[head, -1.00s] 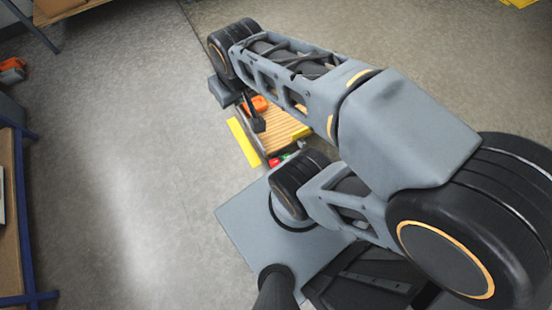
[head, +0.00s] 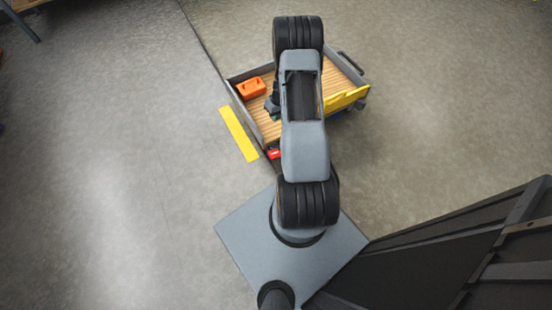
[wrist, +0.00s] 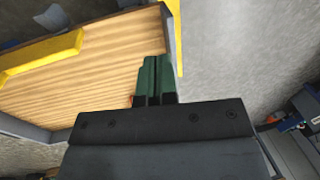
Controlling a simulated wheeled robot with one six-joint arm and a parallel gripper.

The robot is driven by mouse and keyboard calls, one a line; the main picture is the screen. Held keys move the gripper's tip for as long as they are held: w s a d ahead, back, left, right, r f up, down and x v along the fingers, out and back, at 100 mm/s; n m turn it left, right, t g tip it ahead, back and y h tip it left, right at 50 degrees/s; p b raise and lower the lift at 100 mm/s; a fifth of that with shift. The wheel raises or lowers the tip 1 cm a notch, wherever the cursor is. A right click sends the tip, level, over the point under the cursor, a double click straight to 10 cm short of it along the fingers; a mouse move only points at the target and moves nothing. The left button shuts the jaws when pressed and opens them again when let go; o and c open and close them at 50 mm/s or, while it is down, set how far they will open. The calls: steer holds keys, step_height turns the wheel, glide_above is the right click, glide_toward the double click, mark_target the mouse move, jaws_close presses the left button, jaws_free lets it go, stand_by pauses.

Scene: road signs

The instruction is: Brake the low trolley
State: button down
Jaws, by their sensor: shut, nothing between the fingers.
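The low trolley (head: 335,82) has a wooden deck with a grey rim and stands in front of my base, partly hidden under my arm. Its deck also shows in the wrist view (wrist: 100,72). A small red part (head: 273,153) shows at its near corner; I cannot tell how it is set. My gripper (head: 272,106) is over the left part of the deck. In the wrist view its green fingers (wrist: 152,80) are together and empty, pointing along the deck near its edge. I cannot tell whether they touch the trolley.
An orange box (head: 251,88) lies on the deck's left side, and a yellow bar (head: 345,98) runs along its right. A yellow strip (head: 239,134) marks the floor left of the trolley. A table leg (head: 20,22) shows at top left.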

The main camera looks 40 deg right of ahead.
steer(key=b, duration=0.2)
glide_above(275, 154)
steer(key=d, duration=0.4)
step_height(275, 154, down, 11)
steer(key=shift+s, duration=0.1)
steer(key=shift+f, duration=0.1)
steer(key=a+f+b, duration=0.1)
steer(key=f+b, duration=0.1)
steer(key=f, duration=0.2)
steer(key=a+f+b, duration=0.1)
steer(key=f+b, duration=0.1)
steer(key=f, duration=0.3)
steer(key=a+f+b, duration=0.1)
steer(key=f+b, duration=0.1)
steer(key=f, duration=0.2)
steer(key=shift+w+a+f, duration=0.1)
steer(key=shift+w+f, duration=0.1)
steer(key=shift+f, duration=0.05)
steer(key=shift+a, duration=0.2)
